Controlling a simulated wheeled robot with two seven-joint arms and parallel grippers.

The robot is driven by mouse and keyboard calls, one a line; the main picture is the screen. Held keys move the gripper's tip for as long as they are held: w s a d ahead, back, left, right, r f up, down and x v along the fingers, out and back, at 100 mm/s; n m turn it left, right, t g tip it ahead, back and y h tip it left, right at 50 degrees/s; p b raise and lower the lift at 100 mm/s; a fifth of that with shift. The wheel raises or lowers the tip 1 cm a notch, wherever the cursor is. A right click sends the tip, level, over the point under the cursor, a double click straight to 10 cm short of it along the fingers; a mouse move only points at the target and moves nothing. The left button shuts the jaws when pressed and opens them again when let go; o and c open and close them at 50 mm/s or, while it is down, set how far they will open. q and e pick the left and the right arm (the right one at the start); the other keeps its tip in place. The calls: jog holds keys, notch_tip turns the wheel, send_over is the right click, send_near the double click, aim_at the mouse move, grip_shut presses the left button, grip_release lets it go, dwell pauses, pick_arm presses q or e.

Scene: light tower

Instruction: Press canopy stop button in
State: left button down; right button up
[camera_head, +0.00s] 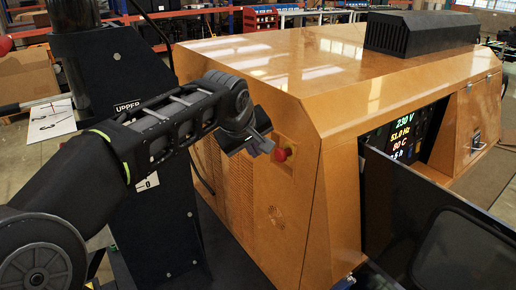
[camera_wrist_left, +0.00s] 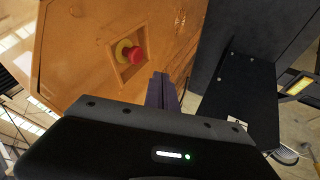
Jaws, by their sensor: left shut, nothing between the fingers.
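The canopy stop button (camera_head: 281,154) is a red mushroom knob on the side of the orange generator canopy (camera_head: 240,185). In the left wrist view the red button (camera_wrist_left: 135,55) sits on a yellow collar inside a square recess. My left gripper (camera_head: 264,145) is shut and empty, its tips just left of the button in the head view. In the left wrist view the shut fingers (camera_wrist_left: 162,90) show below and right of the button, seemingly apart from it. My right gripper is in neither view.
A lit display panel (camera_head: 405,135) shows voltage and frequency at the canopy's right end. An open dark door (camera_head: 420,215) stands in front of it. A dark mast base (camera_head: 160,225) stands left of the canopy, close to my left arm.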

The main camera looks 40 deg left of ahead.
aim_at(278, 157)
pick_arm(q)
jog(key=w+f+p, duration=0.3)
jog(key=w+f, duration=0.3)
jog(key=w, duration=0.2)
jog(key=shift+w+a+f, duration=0.25)
jog(key=shift+w+f, duration=0.05)
jog(key=shift+w, duration=0.05)
jog(key=shift+w+d+f+b, duration=0.1)
jog(key=shift+w+d+b, duration=0.15)
jog(key=shift+w+b, duration=0.5)
jog(key=shift+r, duration=0.2)
jog(key=shift+f, duration=0.1)
